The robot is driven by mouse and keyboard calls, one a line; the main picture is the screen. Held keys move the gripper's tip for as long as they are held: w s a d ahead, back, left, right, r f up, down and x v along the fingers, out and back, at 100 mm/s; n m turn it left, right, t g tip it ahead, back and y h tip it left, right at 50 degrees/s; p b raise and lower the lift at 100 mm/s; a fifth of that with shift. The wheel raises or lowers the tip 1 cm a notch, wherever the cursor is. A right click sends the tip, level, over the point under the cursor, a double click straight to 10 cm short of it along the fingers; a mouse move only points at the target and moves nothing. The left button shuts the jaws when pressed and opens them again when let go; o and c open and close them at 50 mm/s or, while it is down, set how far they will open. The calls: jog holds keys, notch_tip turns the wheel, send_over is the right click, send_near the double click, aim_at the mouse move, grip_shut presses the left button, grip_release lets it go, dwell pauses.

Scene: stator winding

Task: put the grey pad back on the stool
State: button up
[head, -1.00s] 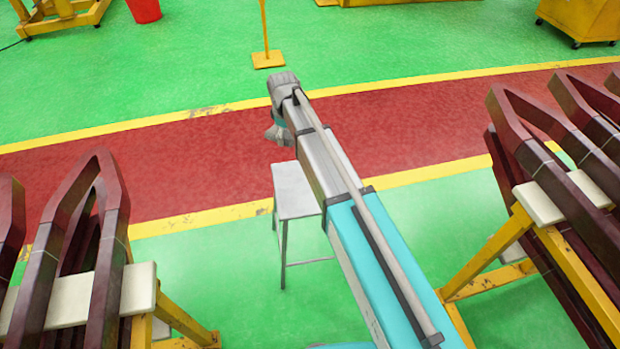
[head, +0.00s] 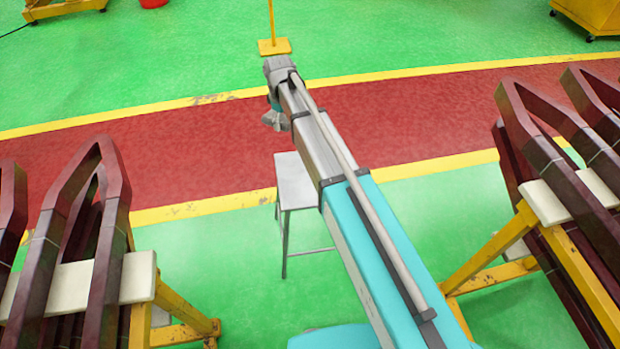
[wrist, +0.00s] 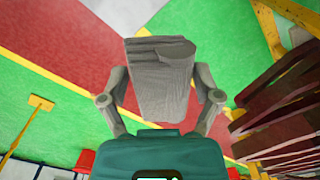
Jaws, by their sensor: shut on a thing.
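The grey pad (wrist: 160,75) is a grey block with a streaked surface, held between the two fingers of my gripper (wrist: 160,95) in the wrist view. My gripper is shut on it. In the head view my gripper (head: 274,118) is at the far end of my arm, and the pad there is too small to tell from the grey fingers. The stool (head: 295,183) has a pale grey square seat and thin metal legs. It stands on the green floor by the yellow line, and my arm hides part of its right side. My gripper appears above and beyond its seat.
Racks of dark red coils stand at left (head: 105,190) and right (head: 530,140), on yellow frames. A yellow post base (head: 274,46) is beyond the red lane. A yellow cart (head: 590,15) is at top right. Floor around the stool is clear.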

jog(key=s+d+f+m+b, duration=0.3)
jog(key=f+b, duration=0.4)
jog(key=s+d+f+m+b, duration=0.3)
jog(key=f+b, duration=0.4)
jog(key=s+d+f+m+b, duration=0.3)
jog(key=s+f+b, duration=0.1)
jog(key=f+b, duration=0.3)
jog(key=shift+d+f+m, duration=0.2)
jog(key=shift+d+m, duration=0.2)
jog(key=w+f+b, duration=0.3)
jog(key=w, duration=0.1)
jog(key=w+a+f+b, duration=0.1)
jog(key=w+f+b, duration=0.2)
jog(key=w, duration=0.1)
jog(key=w+f+b, duration=0.3)
jog(key=w, duration=0.2)
jog(key=shift+w+a, duration=0.1)
jog(key=shift+a, duration=0.25)
jog(key=shift+w+f+b, duration=0.35)
jog(key=shift+f+b, duration=0.15)
jog(key=shift+b, duration=0.05)
jog(key=shift+f+b, duration=1.5)
